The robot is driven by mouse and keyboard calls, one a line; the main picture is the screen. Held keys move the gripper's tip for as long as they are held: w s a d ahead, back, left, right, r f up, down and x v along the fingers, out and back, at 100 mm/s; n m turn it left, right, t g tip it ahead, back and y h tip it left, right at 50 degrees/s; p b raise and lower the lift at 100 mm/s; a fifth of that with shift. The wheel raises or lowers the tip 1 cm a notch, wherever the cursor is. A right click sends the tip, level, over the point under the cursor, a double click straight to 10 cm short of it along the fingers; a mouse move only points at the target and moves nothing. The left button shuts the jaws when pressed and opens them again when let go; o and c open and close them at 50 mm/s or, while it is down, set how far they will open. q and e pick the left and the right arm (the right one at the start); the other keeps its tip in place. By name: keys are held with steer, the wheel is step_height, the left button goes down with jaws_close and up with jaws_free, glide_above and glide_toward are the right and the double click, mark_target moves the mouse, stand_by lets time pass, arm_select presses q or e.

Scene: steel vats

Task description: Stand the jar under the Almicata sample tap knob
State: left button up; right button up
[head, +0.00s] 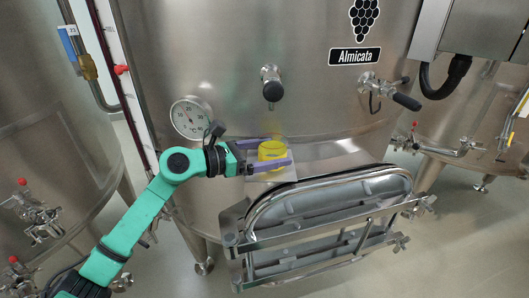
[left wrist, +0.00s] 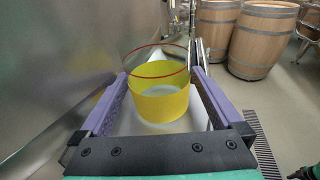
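The jar (head: 272,151) has a yellow lower part and a clear upper part; in the left wrist view (left wrist: 160,105) its rim shows as a red ring. It stands upright on a small pale plate (head: 262,176) against the vat. The black sample tap knob (head: 272,91) is on the Almicata vat (head: 300,50), above the jar in the head view. My left gripper (head: 288,150) has its purple fingers on either side of the jar. The fingers are spread, with a narrow gap at the jar's right in the left wrist view (left wrist: 160,72).
A dial gauge (head: 191,117) is on the vat left of the jar. A second tap (head: 390,92) is to the right, and a steel hatch (head: 330,205) juts out below. Barrels (left wrist: 262,40) stand farther off in the left wrist view.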

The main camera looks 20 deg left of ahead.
arm_select(q)
steer(key=shift+s+a+b, duration=0.15)
steer(key=shift+a+b, duration=0.05)
steer(key=shift+b, duration=0.1)
steer(key=b+v, duration=0.6)
steer(key=v, duration=0.5)
steer(key=shift+s, duration=0.2)
steer(key=shift+a, duration=0.2)
